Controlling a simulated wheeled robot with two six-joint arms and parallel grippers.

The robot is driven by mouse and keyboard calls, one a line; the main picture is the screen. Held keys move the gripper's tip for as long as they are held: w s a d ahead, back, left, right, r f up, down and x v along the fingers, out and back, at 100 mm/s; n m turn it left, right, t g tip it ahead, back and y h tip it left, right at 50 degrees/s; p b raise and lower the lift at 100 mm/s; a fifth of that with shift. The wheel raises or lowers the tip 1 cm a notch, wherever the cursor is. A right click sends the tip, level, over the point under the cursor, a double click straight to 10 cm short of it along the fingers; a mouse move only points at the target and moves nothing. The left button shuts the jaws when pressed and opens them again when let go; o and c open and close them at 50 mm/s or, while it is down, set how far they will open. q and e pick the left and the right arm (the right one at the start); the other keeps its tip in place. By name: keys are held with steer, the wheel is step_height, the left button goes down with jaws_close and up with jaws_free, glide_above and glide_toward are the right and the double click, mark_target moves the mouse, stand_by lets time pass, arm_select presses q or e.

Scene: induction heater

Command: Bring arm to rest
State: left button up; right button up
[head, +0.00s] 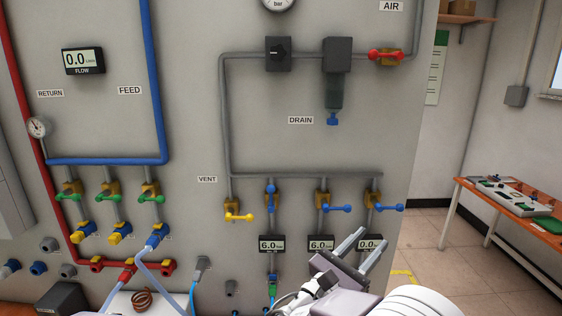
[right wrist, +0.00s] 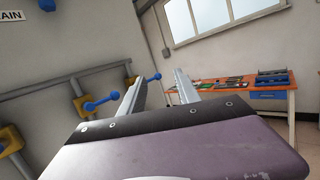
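My right gripper (head: 361,248) is in front of the lower right part of the grey panel, near the displays and the blue-handled valves. Its two fingers are apart with nothing between them. In the right wrist view the open fingers (right wrist: 160,84) point past the panel's edge toward the room. A blue valve handle (head: 386,207) at the panel's right end is just above the fingertips, and it also shows left of the fingers in the right wrist view (right wrist: 102,103). I cannot tell whether they touch. My left gripper is not in view.
The panel (head: 270,95) carries a yellow vent handle (head: 240,217), a red air handle (head: 386,56) and green-handled valves (head: 110,198) at the left. A copper coil (head: 143,299) sits at the bottom. An orange table (head: 470,200) stands at the right, with open floor (head: 425,235) before it.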

steer(key=s+d+f+m+g, duration=0.55)
steer(key=d+f+g, duration=0.25)
steer(key=d, duration=0.5)
steer(key=s+d+f+m+g+y+b, duration=0.1)
steer(key=s+d+f+m+g+y, duration=0.15)
steer(key=s+f, duration=0.3)
steer(key=s+d+f+m+g+y, duration=0.1)
steer(key=s+f+m+g+y, duration=0.1)
steer(key=s+f+m+g, duration=0.25)
steer(key=s+a+f+m+g+y, duration=0.1)
steer(key=s+a+f+m+y, duration=0.6)
steer(key=f, duration=0.3)
steer(key=w+a+f+m+t+y, duration=0.2)
steer(key=w+a+m+t+y, duration=0.1)
steer(key=a, duration=0.7)
steer(key=w+m+y, duration=0.1)
steer(key=w+m, duration=0.1)
steer(key=m, duration=0.1)
steer(key=shift+w+f+t+b, duration=0.3)
steer(key=shift+w+f, duration=0.1)
steer(key=shift+s, duration=0.1)
